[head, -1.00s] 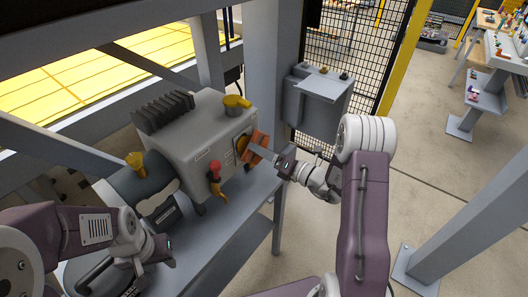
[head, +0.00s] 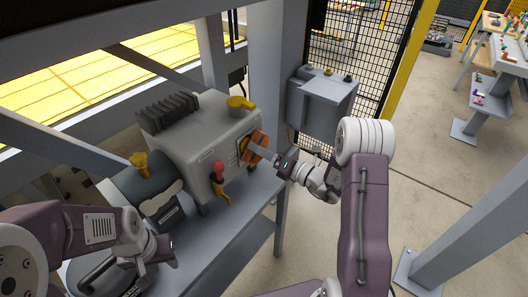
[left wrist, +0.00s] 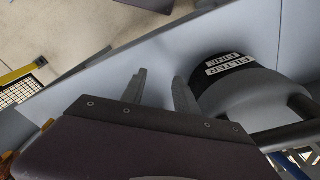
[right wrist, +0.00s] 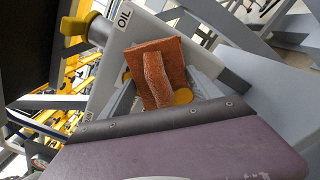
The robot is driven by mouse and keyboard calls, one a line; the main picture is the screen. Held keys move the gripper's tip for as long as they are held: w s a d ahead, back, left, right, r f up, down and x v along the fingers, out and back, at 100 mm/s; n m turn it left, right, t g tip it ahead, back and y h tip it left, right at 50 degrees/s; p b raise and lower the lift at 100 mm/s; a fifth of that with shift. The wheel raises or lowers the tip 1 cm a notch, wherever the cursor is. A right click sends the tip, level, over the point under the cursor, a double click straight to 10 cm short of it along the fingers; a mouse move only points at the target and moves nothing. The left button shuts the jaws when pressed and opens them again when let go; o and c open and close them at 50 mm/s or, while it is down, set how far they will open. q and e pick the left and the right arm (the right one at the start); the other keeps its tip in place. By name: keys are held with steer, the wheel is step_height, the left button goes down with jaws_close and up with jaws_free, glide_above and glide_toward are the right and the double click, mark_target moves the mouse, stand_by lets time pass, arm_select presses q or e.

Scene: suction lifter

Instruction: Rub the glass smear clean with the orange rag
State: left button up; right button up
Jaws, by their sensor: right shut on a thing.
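The orange rag (head: 256,147) is at the right end face of the grey machine (head: 205,137). My right gripper (head: 266,153) is shut on it; in the right wrist view the rag (right wrist: 155,70) is pinched up in a fold between the fingers, against or very near the machine face. A round yellow part (right wrist: 183,96) shows at the rag's lower edge, and a yellow-rimmed round part shows beside the rag in the head view. The smear and the glass are hidden or too small to tell. My left gripper (left wrist: 158,90) is open and empty, above the bench beside the dark filter canister (left wrist: 245,85).
The machine stands on a grey bench (head: 225,240). A red-knobbed lever (head: 219,180) is on its front, and a yellow cap (head: 240,103) is on top. A grey box (head: 322,105) hangs behind my right gripper near a mesh fence.

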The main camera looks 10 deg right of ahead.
mark_target(251, 155)
steer(key=shift+w+a, duration=0.3)
steer(key=shift+s+a, duration=1.35)
steer(key=shift+a, duration=0.2)
steer(key=shift+w, duration=0.15)
steer(key=shift+d, duration=0.1)
steer(key=shift+w+d, duration=1.25)
steer(key=shift+d, duration=0.25)
